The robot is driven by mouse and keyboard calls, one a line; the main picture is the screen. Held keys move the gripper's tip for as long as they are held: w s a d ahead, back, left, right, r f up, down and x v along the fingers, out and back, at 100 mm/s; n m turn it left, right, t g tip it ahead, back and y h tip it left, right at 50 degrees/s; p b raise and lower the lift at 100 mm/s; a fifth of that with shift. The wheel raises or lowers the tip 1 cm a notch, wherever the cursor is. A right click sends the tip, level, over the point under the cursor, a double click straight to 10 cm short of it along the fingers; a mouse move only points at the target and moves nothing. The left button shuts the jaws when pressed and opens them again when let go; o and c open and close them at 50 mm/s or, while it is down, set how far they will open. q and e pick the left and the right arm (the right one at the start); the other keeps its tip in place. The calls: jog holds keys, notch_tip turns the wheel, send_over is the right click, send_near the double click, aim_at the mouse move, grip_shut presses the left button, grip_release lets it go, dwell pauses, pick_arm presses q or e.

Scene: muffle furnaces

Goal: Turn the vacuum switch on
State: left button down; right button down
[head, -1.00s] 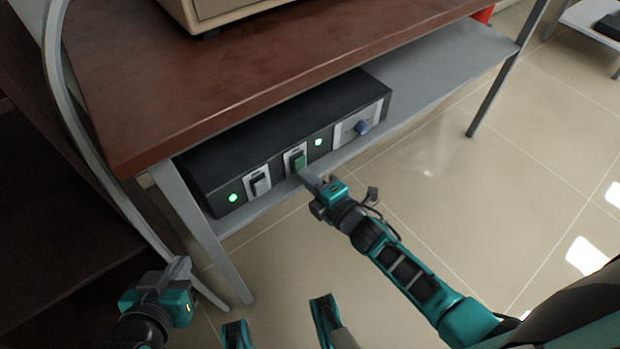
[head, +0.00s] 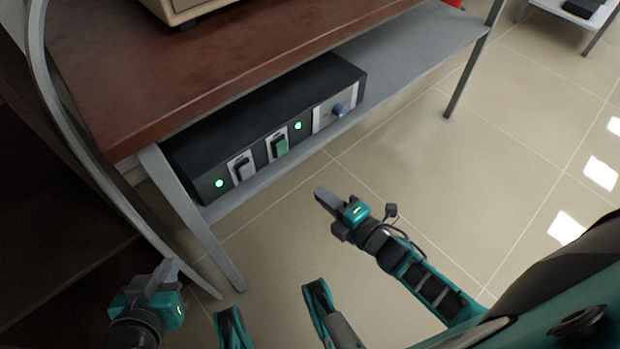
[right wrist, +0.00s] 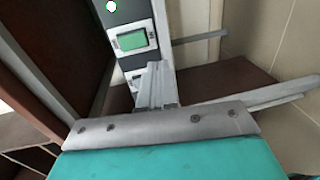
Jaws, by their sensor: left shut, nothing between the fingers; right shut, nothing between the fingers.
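A black control box (head: 270,112) sits on the grey shelf under the table. Its front has a dark rocker switch (head: 242,168) in a pale frame and a green rocker switch (head: 279,147) to its right. I cannot read which one is labelled vacuum. A lit green lamp (head: 219,183) is at the left and another lit green lamp (head: 298,126) is right of the green switch. My right gripper (head: 320,194) is shut and empty, apart from the box and in front of it. The green switch also shows in the right wrist view (right wrist: 131,41). My left gripper (head: 172,268) is shut and empty, low at the left.
A blue knob (head: 340,110) is at the right end of the box front. The brown tabletop (head: 200,75) overhangs the box, with a beige appliance (head: 180,10) on it. A metal table leg (head: 190,220) stands left of the box.

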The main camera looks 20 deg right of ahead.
jog(key=shift+s+d+f, duration=0.1)
jog(key=shift+s+d, duration=0.1)
jog(key=shift+s, duration=0.25)
jog(key=shift+s+d+f, duration=0.1)
jog(key=shift+s+d, duration=0.05)
jog(key=shift+s, duration=0.3)
jog(key=shift+w+r, duration=0.1)
